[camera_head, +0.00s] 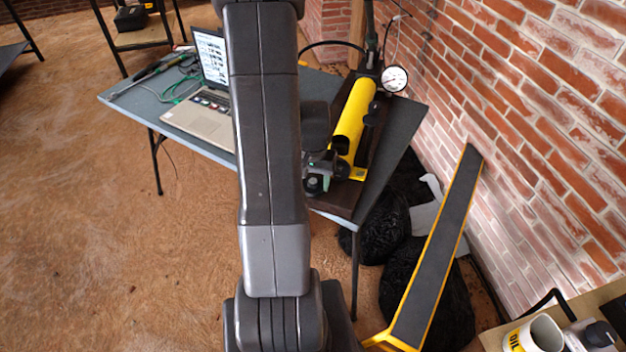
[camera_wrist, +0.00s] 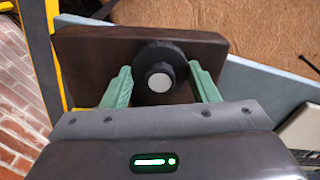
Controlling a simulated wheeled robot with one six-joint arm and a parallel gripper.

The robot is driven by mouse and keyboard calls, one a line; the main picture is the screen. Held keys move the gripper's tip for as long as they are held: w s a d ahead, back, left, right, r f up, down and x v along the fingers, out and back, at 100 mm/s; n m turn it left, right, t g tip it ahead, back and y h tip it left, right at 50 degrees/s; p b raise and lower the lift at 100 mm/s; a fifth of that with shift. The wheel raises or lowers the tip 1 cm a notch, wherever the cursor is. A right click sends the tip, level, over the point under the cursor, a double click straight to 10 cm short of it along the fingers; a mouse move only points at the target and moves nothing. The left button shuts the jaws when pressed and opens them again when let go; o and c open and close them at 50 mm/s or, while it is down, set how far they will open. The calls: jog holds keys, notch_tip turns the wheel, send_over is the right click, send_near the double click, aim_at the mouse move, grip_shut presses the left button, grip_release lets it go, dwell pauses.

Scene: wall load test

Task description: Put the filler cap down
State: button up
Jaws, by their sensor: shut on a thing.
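The filler cap (camera_wrist: 160,53) is a round black piece with a pale grey centre. In the wrist view it sits between the two green fingers of my gripper (camera_wrist: 160,70), which is shut on it. Behind the cap is a dark brown board (camera_wrist: 85,60); I cannot tell whether the cap touches it. In the head view my gripper (camera_head: 322,172) is beside the near end of the yellow pump cylinder (camera_head: 352,118), over the near edge of the table. My arm hides part of the table there, and the cap is hard to make out in that view.
The blue-grey table (camera_head: 150,103) holds a laptop (camera_head: 205,100), and tools and green cables lie at its far left. A pressure gauge (camera_head: 394,78) stands near the brick wall (camera_head: 500,80). Black bags (camera_head: 378,225) and a yellow-edged beam (camera_head: 440,245) are to the right.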

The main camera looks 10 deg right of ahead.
aim_at(313, 181)
jog(key=shift+f, duration=0.2)
jog(key=o, duration=1)
jog(key=shift+r, duration=0.2)
notch_tip(313, 181, up, 12)
notch_tip(313, 181, down, 12)
jog(key=shift+f, duration=0.2)
jog(key=shift+r, duration=0.9)
